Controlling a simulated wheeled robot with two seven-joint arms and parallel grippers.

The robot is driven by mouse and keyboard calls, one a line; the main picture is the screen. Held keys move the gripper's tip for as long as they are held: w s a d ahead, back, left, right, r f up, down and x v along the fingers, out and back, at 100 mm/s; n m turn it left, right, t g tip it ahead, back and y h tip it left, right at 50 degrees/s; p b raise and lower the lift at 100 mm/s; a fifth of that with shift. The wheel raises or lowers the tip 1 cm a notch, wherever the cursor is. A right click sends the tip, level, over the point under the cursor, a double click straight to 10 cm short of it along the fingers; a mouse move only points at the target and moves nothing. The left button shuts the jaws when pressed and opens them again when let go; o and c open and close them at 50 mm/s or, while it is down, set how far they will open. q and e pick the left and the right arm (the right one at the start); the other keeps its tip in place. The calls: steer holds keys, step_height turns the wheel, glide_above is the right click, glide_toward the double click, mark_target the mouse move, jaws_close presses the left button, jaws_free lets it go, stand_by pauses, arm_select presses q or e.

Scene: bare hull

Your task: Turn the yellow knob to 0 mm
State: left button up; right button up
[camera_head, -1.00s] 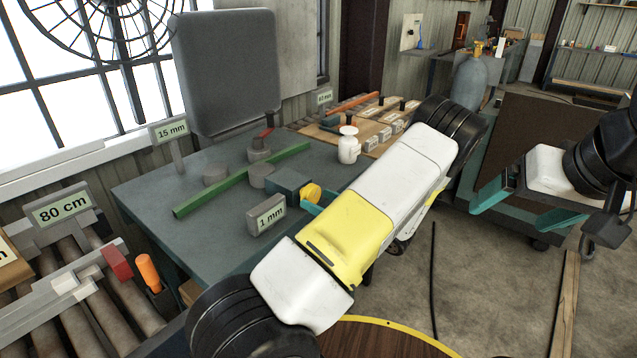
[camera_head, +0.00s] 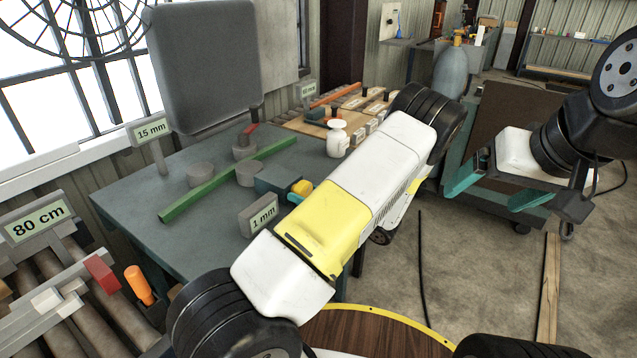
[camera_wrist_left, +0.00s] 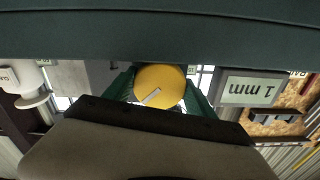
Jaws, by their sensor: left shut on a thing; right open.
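The yellow knob (camera_head: 301,187) sits on the front of a dark teal block (camera_head: 277,181) on the table, behind a sign reading "1 mm" (camera_head: 262,217). In the left wrist view the knob (camera_wrist_left: 160,86) shows a pale pointer mark slanting across its lower part. My left gripper (camera_wrist_left: 160,92) has its green fingers on both sides of the knob and is shut on it. In the head view my left arm covers most of this gripper. My right gripper (camera_head: 503,190) is open and empty, at the right, away from the table.
A green bar (camera_head: 222,182) lies across the table (camera_head: 135,203) between round grey posts. A white bottle (camera_head: 337,140) stands behind the knob. Signs read "15 mm" (camera_head: 151,132) and "80 cm" (camera_head: 37,222). A roller conveyor (camera_head: 95,325) lies at the left.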

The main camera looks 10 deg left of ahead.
arm_select(q)
steer(key=n, duration=0.5)
stand_by(0.3)
steer(key=o, duration=1.4)
